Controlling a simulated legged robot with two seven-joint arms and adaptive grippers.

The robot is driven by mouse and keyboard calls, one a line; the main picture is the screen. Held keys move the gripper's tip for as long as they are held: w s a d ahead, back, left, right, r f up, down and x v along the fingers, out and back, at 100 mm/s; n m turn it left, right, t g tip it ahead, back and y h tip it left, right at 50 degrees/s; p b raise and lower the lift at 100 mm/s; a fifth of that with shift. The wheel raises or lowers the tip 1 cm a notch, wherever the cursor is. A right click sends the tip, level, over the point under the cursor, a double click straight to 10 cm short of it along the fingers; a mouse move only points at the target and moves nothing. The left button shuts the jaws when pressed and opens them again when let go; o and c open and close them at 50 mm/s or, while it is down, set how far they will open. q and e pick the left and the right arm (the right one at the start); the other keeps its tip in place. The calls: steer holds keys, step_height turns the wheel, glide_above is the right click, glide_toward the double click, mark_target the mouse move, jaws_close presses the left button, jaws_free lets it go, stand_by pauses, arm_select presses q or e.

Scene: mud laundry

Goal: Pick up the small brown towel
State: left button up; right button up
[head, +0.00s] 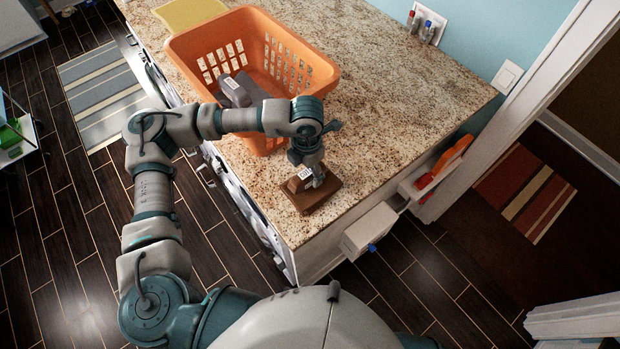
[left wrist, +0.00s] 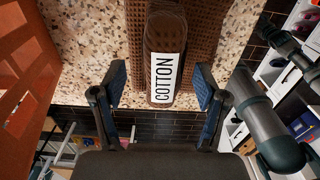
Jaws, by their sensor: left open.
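The small brown towel (head: 317,194) lies folded on the granite counter near its front corner. In the left wrist view the towel (left wrist: 165,28) has a waffle texture and a white label reading COTTON (left wrist: 163,77). My left gripper (head: 307,180) is directly over the towel and points down at it. In the left wrist view the open fingers of my left gripper (left wrist: 160,88) stand on either side of the labelled fold, with a gap on each side. Whether the fingertips touch the towel is unclear. My right gripper is not in view.
An orange laundry basket (head: 190,50) with grey cloth (head: 240,88) inside stands left of the towel on the counter (head: 420,85). A yellow cloth (head: 190,12) lies behind it. The counter right of the basket is clear.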

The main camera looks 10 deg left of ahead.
arm_select(q)
steer(key=shift+d+f, duration=0.1)
steer(key=shift+f, duration=0.55)
steer(key=shift+d, duration=0.1)
steer(key=c, duration=1.2)
steer(key=shift+r, duration=0.1)
steer(key=shift+c, duration=0.2)
